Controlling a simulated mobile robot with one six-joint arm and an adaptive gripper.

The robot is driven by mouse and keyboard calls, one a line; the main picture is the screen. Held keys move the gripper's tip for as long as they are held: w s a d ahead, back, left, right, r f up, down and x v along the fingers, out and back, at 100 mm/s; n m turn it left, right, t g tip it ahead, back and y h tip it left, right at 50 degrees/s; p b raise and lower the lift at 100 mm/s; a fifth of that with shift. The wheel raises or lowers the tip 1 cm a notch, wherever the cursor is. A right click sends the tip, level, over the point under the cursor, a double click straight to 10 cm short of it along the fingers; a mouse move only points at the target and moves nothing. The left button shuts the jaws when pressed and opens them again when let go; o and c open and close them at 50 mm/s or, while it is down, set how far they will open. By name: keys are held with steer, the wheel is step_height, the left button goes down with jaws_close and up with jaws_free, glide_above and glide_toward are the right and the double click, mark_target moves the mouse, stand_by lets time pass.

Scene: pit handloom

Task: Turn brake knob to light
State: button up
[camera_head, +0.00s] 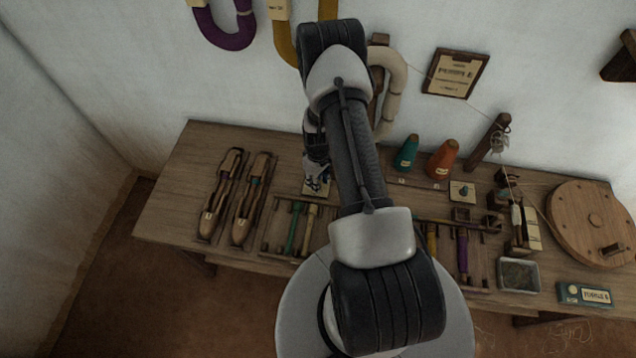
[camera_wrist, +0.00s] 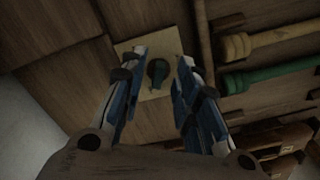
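A dark teal knob (camera_wrist: 158,72) sits on a pale square plate (camera_wrist: 150,90) on the table in the wrist view. My gripper (camera_wrist: 162,57) is above the plate with its two fingers apart, one on each side of the knob. I see gaps beside the knob, and cannot tell whether the fingers touch it. In the head view my gripper (camera_head: 318,184) is low over the same pale plate (camera_head: 308,189) and hides most of it. Which setting the knob points to cannot be read.
Right of the plate in the wrist view lie a yellow bobbin (camera_wrist: 260,42) and a green bobbin (camera_wrist: 262,77) in a tray. Two shuttles (camera_head: 221,195) lie at left. A green cone (camera_head: 407,153), an orange cone (camera_head: 442,160) and a similar small plate (camera_head: 466,197) stand right of my arm.

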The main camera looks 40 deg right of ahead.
steer(key=shift+f, duration=0.5)
jaws_close()
